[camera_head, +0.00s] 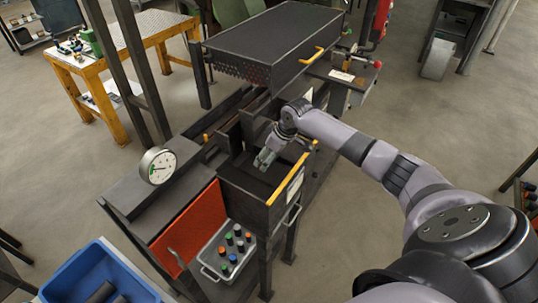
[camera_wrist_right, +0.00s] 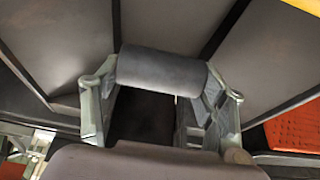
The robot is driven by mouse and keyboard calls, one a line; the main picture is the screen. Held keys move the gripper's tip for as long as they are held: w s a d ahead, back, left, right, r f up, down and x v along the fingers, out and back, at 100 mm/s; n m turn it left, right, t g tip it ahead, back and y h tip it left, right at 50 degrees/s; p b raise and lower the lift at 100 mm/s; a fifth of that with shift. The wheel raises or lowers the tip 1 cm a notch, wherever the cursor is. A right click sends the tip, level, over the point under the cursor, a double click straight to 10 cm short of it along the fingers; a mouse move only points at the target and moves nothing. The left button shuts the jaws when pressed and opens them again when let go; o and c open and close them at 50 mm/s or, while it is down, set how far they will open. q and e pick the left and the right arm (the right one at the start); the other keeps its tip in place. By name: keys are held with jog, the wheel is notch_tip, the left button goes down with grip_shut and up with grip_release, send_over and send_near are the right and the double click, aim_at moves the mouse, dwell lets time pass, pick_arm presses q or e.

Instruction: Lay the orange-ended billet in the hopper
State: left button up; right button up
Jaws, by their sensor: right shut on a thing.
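My right gripper (camera_head: 264,160) reaches down into the mouth of the dark hopper (camera_head: 244,194). In the right wrist view, my right gripper (camera_wrist_right: 160,90) is shut on a grey cylindrical billet (camera_wrist_right: 162,68), which lies across between its two fingertips. The fingers cover the billet's ends, so their colour does not show. The hopper's sloping inner walls (camera_wrist_right: 255,65) surround the billet in this view. I cannot tell whether the billet touches them. My left gripper is out of view.
A grey tray (camera_head: 207,270) holds several upright billets with coloured ends, beside a red panel (camera_head: 187,228). A blue bin (camera_head: 75,270) stands at the lower left. A yellow bar (camera_head: 286,186) edges the hopper. A large dark housing (camera_head: 265,45) stands behind it.

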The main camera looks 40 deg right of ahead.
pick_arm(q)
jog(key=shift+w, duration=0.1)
pick_arm(e)
jog(key=shift+w+r, duration=0.1)
jog(key=shift+r, duration=0.05)
jog(key=o, duration=1.5)
jog(key=shift+o, duration=2.7)
jog(key=shift+s+f, duration=0.2)
jog(key=shift+f, duration=0.05)
jog(key=shift+r, duration=0.1)
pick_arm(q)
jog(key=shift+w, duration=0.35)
pick_arm(e)
jog(key=v, duration=1.2)
